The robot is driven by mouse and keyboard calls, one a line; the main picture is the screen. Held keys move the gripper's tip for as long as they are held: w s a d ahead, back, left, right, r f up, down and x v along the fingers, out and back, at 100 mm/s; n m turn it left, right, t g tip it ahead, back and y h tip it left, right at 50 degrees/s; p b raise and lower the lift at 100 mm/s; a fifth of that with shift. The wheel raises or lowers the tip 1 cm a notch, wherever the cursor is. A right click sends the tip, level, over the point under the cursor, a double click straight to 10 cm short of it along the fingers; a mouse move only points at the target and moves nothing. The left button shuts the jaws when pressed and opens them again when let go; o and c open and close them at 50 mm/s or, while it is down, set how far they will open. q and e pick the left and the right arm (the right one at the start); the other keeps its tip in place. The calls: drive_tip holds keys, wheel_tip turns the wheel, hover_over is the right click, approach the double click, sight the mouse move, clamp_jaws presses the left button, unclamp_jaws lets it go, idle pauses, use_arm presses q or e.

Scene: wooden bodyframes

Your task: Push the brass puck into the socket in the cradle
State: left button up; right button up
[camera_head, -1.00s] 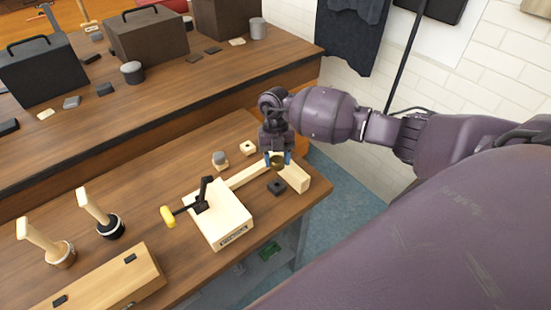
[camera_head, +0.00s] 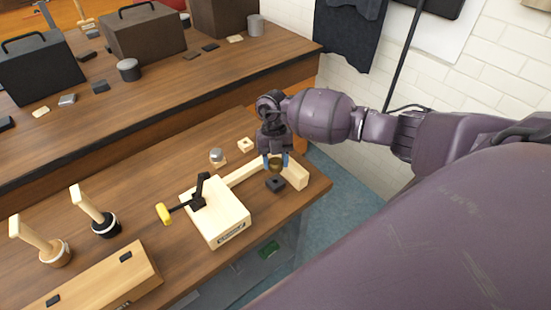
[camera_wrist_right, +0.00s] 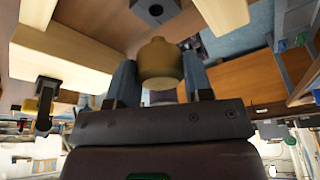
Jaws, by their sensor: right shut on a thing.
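The brass puck (camera_head: 275,163) is held between the blue-tipped fingers of my right gripper (camera_head: 275,161), above the bench near its right corner. In the right wrist view the puck (camera_wrist_right: 160,63) sits upright between the two fingers of the right gripper (camera_wrist_right: 159,80), which is shut on it. A small black block with a hole in its top (camera_head: 275,184) lies just below the puck in the head view. It also shows at the top edge of the wrist view (camera_wrist_right: 155,10); I take it as the cradle with its socket. The puck looks apart from it. My left gripper is out of view.
A pale wooden bar (camera_head: 297,178) lies beside the black block. A pale box with a yellow-handled black lever clamp (camera_head: 216,215) stands to the left. A small pale holed block (camera_head: 246,144) and a grey-topped piece (camera_head: 217,156) lie behind. The bench edge is close at right.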

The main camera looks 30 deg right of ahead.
sight(275, 169)
drive_tip(key=shift+f+b, duration=0.9)
drive_tip(key=shift+f, duration=0.6)
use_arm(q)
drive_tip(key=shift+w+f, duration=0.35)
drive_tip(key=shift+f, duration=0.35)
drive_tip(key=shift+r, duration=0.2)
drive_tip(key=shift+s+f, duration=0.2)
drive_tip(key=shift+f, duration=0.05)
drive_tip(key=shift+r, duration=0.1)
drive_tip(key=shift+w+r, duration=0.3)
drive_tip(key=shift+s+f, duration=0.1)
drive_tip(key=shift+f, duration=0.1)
use_arm(e)
drive_tip(key=shift+f, duration=0.25)
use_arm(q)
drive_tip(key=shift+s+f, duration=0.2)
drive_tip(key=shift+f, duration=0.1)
use_arm(e)
drive_tip(key=shift+f, duration=0.25)
use_arm(q)
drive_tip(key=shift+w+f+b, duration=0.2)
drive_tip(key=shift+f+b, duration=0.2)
drive_tip(key=shift+b, duration=0.1)
use_arm(e)
drive_tip(key=shift+f, duration=0.75)
